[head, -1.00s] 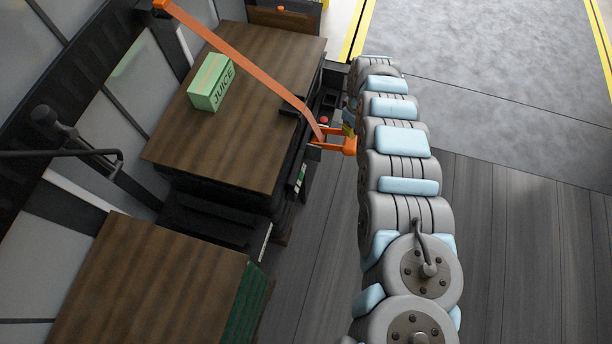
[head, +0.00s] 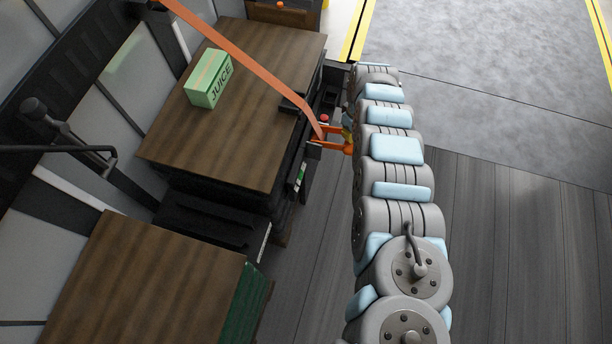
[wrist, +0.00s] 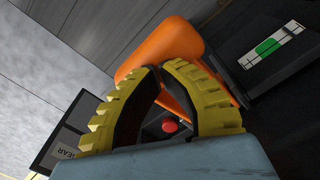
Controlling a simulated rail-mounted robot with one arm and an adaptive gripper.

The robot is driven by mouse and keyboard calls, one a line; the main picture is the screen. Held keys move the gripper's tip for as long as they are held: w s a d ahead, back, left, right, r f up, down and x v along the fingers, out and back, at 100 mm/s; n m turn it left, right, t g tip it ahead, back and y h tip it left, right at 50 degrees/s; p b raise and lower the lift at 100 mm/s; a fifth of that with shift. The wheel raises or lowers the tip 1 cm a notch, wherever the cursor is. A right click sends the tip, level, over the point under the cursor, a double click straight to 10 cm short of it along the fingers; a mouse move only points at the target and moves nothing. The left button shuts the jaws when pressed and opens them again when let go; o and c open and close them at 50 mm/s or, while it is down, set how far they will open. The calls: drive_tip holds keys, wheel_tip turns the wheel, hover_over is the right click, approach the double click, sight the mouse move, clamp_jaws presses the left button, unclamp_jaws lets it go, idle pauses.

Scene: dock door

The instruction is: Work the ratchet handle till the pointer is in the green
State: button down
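The orange ratchet handle (head: 331,146) sticks out from the side of the dark strap unit beside the wooden-topped load. It fills the top middle of the wrist view (wrist: 165,48). My gripper (wrist: 160,70) has its yellow ridged fingers brought together at the tips, right in front of the handle; no grip around it is visible. In the head view my arm hides most of the fingers. The gauge (wrist: 272,46) is a white strip with a green patch and dark lines, also visible in the head view (head: 300,176). I cannot tell which mark is the pointer.
An orange strap (head: 240,60) runs over the load (head: 225,130) to the ratchet. A green juice box (head: 209,79) stands on top. A red button (wrist: 170,126) shows between my fingers. A second wooden-topped load (head: 140,290) stands lower left. The floor on the right is clear.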

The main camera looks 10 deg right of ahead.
drive_tip(key=shift+f+b, duration=1.25)
drive_tip(key=shift+f, duration=0.7)
drive_tip(key=shift+r, duration=0.1)
wheel_tip(320, 180, up, 8)
drive_tip(key=p, duration=0.7)
drive_tip(key=shift+p, duration=0.4)
drive_tip(key=shift+f, duration=0.25)
